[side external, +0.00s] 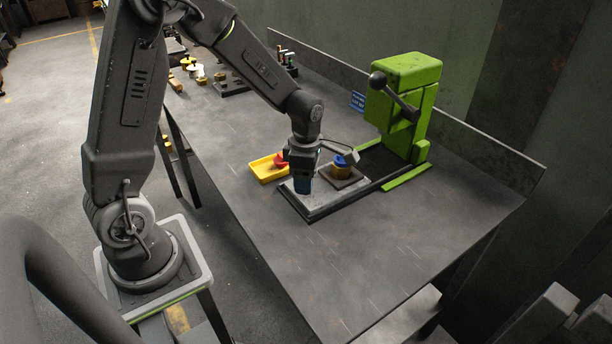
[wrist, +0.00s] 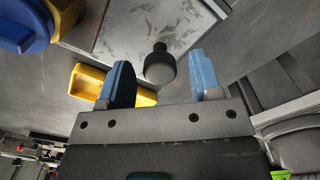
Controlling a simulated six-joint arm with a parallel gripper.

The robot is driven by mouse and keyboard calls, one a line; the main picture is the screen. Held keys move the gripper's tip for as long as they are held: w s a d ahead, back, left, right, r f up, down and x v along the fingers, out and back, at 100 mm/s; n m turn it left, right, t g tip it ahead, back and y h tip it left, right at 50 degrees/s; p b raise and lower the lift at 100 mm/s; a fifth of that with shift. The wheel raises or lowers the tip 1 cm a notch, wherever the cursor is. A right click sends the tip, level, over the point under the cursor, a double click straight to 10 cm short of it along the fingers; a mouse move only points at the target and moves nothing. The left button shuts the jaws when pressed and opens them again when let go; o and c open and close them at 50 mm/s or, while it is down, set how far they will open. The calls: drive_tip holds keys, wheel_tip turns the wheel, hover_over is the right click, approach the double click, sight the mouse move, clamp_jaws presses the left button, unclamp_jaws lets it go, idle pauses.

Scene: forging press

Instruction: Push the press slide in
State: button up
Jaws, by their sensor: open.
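The press slide (side external: 335,199) is a flat grey plate that sticks out from the green press (side external: 405,80). A brown-gold block with a blue top (side external: 341,166) stands on a dark square on the slide; a blue and gold round part shows at the upper left of the wrist view (wrist: 25,30). My gripper (side external: 303,187) is low over the slide's outer end. In the wrist view, its blue fingers (wrist: 161,78) are open, with a dark round knob (wrist: 160,66) showing between them and gaps on both sides. I cannot tell whether they touch anything.
A yellow tray (side external: 263,175) with a red piece (side external: 281,160) lies beside the slide. The press has a black lever (side external: 393,95) with a ball end. Several small tools stand at the table's far end. The near part of the table (side external: 370,260) is clear.

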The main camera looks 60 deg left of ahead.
clamp_jaws()
drive_tip(key=w, duration=1.3)
drive_tip(key=shift+w, duration=0.25)
drive_tip(key=shift+r, duration=0.1)
unclamp_jaws()
drive_tip(key=r, duration=0.3)
drive_tip(key=a+r, duration=0.1)
drive_tip(key=shift+s+r, duration=0.25)
drive_tip(key=shift+r, duration=0.1)
drive_tip(key=s+a+r, duration=0.6)
drive_tip(key=a, duration=0.2)
drive_tip(key=shift+a, duration=0.4)
